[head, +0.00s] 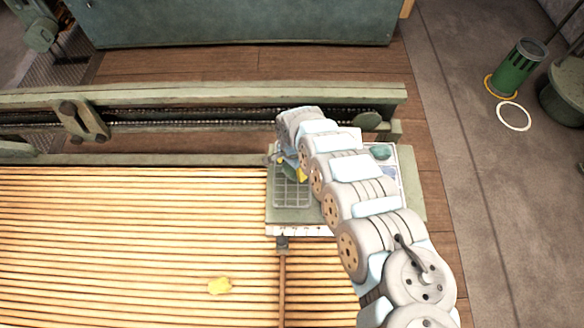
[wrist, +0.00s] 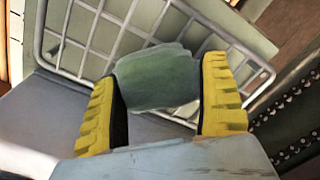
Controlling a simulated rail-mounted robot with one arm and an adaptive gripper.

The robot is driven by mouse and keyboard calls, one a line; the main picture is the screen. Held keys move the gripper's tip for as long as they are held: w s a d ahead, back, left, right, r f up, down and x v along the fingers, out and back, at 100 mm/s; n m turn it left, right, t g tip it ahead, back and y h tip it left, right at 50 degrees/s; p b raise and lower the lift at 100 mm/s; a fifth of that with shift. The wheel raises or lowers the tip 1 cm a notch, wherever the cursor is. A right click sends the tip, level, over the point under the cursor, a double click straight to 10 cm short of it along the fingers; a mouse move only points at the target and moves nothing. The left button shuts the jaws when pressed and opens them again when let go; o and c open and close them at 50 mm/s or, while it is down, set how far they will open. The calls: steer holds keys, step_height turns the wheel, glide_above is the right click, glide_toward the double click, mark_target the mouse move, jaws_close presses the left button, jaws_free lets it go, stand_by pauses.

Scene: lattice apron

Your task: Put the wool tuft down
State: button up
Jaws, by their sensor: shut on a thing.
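My gripper (wrist: 160,95) is shut on a grey-green wool tuft (wrist: 158,78), which sits between its two yellow fingers. In the head view, my gripper (head: 298,173) is over the back of a white wire basket (head: 291,198), and my arm hides most of it. The wire basket also shows behind the tuft in the wrist view (wrist: 85,52). I cannot tell whether the tuft touches the wires. The held tuft is not clearly visible in the head view.
The basket stands on a pale green plate (head: 300,215) beside the slatted lattice (head: 120,240). A yellow tuft (head: 219,286) lies on the slats. A green rail with a chain (head: 220,112) runs behind.

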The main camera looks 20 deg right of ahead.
steer(key=o, duration=0.8)
steer(key=shift+o, duration=0.2)
step_height(320, 180, up, 10)
steer(key=p, duration=0.3)
steer(key=shift+d+r, duration=0.1)
steer(key=shift+r, duration=0.95)
